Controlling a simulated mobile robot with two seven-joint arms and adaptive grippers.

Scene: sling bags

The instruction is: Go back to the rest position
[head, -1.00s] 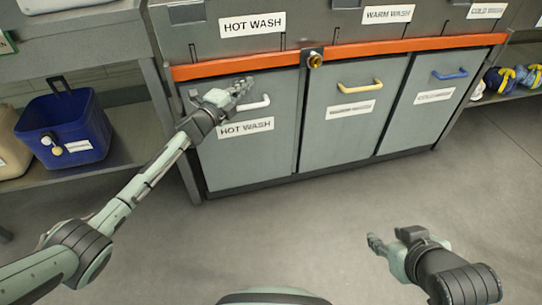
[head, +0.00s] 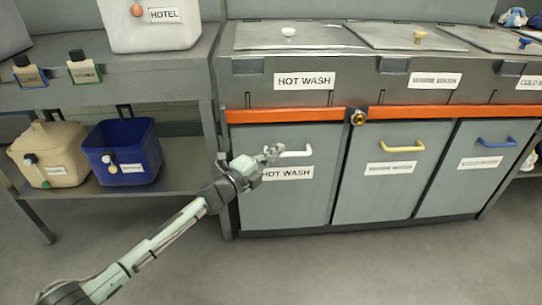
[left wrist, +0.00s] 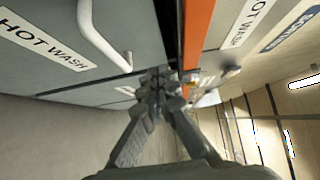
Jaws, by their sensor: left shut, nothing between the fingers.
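My left gripper (head: 270,156) is stretched out in front of the grey HOT WASH door (head: 285,210), close to its white handle (head: 296,152). In the left wrist view its fingers (left wrist: 158,80) are together with nothing between them, and the white handle (left wrist: 104,38) is to their upper left, apart from them. The HOT WASH door is closed. My right gripper is outside both views now.
A shelf (head: 185,165) at left holds a blue bin (head: 125,150) and a beige bin (head: 48,155). A white HOTEL bin (head: 150,32) stands above. An orange rail (head: 295,115) with a brass fitting (head: 358,117) runs along the cabinets. The floor (head: 330,270) in front is clear.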

